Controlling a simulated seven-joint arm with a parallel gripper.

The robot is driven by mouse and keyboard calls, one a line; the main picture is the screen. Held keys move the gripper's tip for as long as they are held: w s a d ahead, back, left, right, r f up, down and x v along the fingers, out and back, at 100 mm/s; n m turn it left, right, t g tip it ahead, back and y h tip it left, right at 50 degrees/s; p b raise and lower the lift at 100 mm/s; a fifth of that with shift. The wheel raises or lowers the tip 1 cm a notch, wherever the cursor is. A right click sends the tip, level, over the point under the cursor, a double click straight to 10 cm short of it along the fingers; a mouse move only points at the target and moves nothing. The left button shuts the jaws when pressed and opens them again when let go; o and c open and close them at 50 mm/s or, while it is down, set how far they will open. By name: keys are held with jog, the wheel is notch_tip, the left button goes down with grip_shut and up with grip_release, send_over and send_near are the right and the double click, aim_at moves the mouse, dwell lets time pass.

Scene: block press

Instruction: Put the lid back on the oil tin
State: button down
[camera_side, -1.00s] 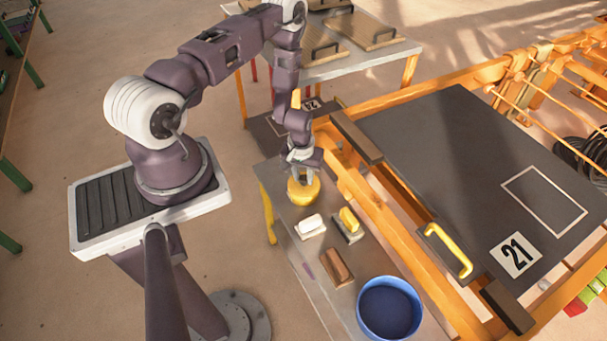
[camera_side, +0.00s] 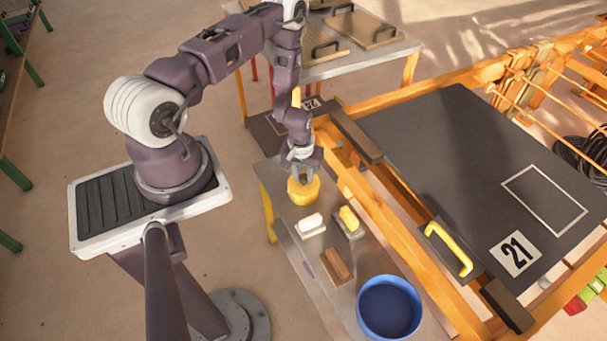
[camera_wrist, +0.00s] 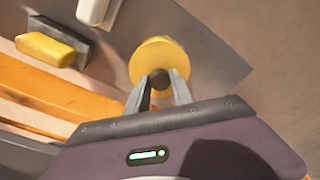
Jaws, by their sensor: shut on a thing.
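The yellow oil tin (camera_side: 303,194) stands upright at the far end of the grey side table in the side view. Its round yellow lid (camera_wrist: 158,54) fills the middle of the wrist view and has a dark round knob (camera_wrist: 171,78) on top. My gripper (camera_side: 304,180) points down over the tin, and its fingers (camera_wrist: 161,84) are shut on the lid's knob. Lid and tin look in line in the side view, with no clear gap between them. The fingers partly cover the lid, so I cannot tell whether it is fully seated.
A white-topped block (camera_side: 311,223), a yellow-topped block (camera_side: 349,221) and a brown block (camera_side: 338,266) lie nearby on the table. A blue bucket (camera_side: 389,308) stands at its near end. The orange press frame (camera_side: 385,225) runs close along the right.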

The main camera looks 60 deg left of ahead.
jog(key=shift+f, duration=0.1)
dwell(0.5)
jog(key=c, duration=1)
grip_release()
jog(key=shift+c, duration=0.2)
jog(key=o, duration=0.5)
jog(key=shift+r, duration=3.5)
